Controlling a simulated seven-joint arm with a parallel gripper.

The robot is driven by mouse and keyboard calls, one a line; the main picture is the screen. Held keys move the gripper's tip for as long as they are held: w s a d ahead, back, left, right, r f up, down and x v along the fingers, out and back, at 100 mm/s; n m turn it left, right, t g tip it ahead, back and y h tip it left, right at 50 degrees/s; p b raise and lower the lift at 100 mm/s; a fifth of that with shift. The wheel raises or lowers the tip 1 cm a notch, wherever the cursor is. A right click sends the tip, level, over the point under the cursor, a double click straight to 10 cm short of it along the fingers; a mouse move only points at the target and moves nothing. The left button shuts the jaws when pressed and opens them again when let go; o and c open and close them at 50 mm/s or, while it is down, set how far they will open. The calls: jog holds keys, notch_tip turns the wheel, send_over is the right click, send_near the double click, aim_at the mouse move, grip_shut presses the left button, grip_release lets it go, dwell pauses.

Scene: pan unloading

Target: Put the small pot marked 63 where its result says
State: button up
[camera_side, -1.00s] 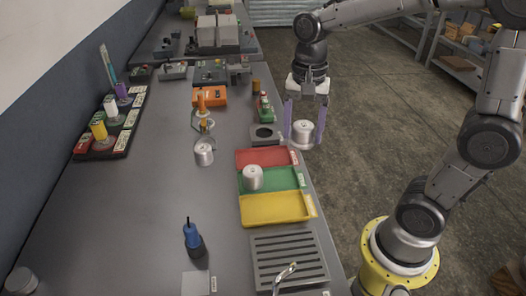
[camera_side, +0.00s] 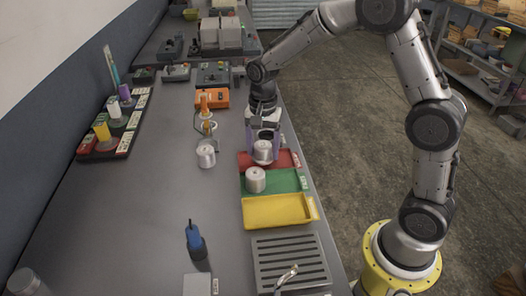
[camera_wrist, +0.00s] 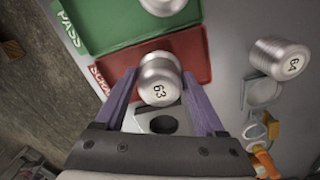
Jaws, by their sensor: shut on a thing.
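My gripper (camera_side: 264,146) has its purple fingers shut on a small silver pot marked 63 (camera_wrist: 160,82). In the side view the held pot (camera_side: 263,153) is over the back part of the red tray (camera_side: 285,157); I cannot tell whether it touches it. In the wrist view the red tray (camera_wrist: 200,55) has a label partly hidden by a finger, starting "SCR". The green tray (camera_side: 290,178) is labelled PASS and holds another silver pot (camera_side: 255,180). The yellow tray (camera_side: 280,211) is empty. A pot marked 64 (camera_wrist: 283,60) stands on the bench.
An orange-topped stand (camera_side: 205,112) is behind the pot marked 64 (camera_side: 206,157). A blue-handled tool (camera_side: 194,240) stands nearer, beside a slotted grey rack (camera_side: 290,262). A grey plate with a dark round hole (camera_wrist: 162,124) lies behind the red tray. The left-middle bench is clear.

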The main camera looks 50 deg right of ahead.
aim_at(264, 145)
jog(key=shift+f, duration=0.6)
jog(key=shift+f, duration=0.15)
jog(key=o, duration=1.5)
notch_tip(264, 145, up, 12)
jog(key=shift+s+r, duration=0.1)
jog(key=shift+r, duration=0.15)
jog(key=s+a+r+n+t, duration=0.1)
jog(key=s+r+n+t, duration=0.35)
jog(key=s, duration=0.65)
jog(key=shift+s+a+f+n+t, duration=0.2)
jog(key=shift+s+f+n, duration=0.1)
jog(key=shift+s+n, duration=1.55)
jog(key=shift+s+a+f+n+t, duration=0.2)
jog(key=shift+s+n, duration=1)
jog(key=shift+s, duration=1.2)
jog(key=shift+s+a+f+n+t, duration=0.15)
jog(key=shift+s+a+f+n, duration=0.15)
jog(key=shift+s+n, duration=1.55)
